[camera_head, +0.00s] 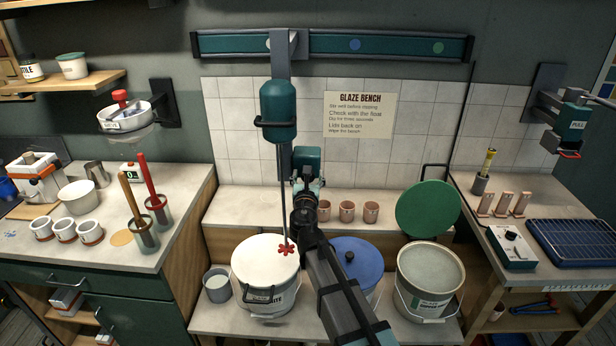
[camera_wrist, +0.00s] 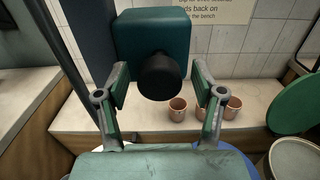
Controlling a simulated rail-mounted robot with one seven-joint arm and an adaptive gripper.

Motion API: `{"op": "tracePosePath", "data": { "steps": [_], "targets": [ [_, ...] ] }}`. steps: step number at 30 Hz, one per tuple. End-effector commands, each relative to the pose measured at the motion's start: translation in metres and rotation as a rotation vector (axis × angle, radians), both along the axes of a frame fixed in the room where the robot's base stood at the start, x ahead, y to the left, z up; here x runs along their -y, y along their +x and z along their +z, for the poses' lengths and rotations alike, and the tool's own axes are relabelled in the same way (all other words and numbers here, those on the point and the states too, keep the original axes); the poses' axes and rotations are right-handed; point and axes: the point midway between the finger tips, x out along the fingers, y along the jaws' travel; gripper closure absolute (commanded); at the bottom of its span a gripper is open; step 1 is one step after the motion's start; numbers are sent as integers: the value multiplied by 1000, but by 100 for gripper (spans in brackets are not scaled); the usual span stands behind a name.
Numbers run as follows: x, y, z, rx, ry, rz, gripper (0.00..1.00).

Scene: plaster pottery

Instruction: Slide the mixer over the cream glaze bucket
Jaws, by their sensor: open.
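The mixer (camera_head: 278,110) hangs from the wall rail. Its thin shaft runs down to a red paddle (camera_head: 286,249), seen over the white-topped bucket (camera_head: 258,256); I cannot tell whether they touch. A teal box (camera_head: 306,158) with a black knob (camera_wrist: 160,77) sits beside the shaft. My gripper (camera_wrist: 160,88) is open, its fingers on either side of the knob with gaps visible; it also shows in the head view (camera_head: 304,190). At right stands an open bucket (camera_head: 431,268) with pale contents, likely the cream glaze; its label is unreadable.
A blue-topped bucket (camera_head: 358,260) stands between the two, partly hidden by my arm. A green lid (camera_head: 428,208) leans behind the open bucket. Several pink cups (camera_head: 347,211) stand on the ledge. The rail (camera_head: 390,47) extends clear to the right.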

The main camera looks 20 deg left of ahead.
Motion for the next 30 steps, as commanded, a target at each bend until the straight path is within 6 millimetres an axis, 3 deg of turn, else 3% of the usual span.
{"op": "tracePosePath", "data": {
  "steps": [18,23,30],
  "targets": [
    [22,-100,0,1,0,1,32],
    [24,-112,1,1,0,2,32],
    [24,-113,1,1,0,1,32]
  ]
}}
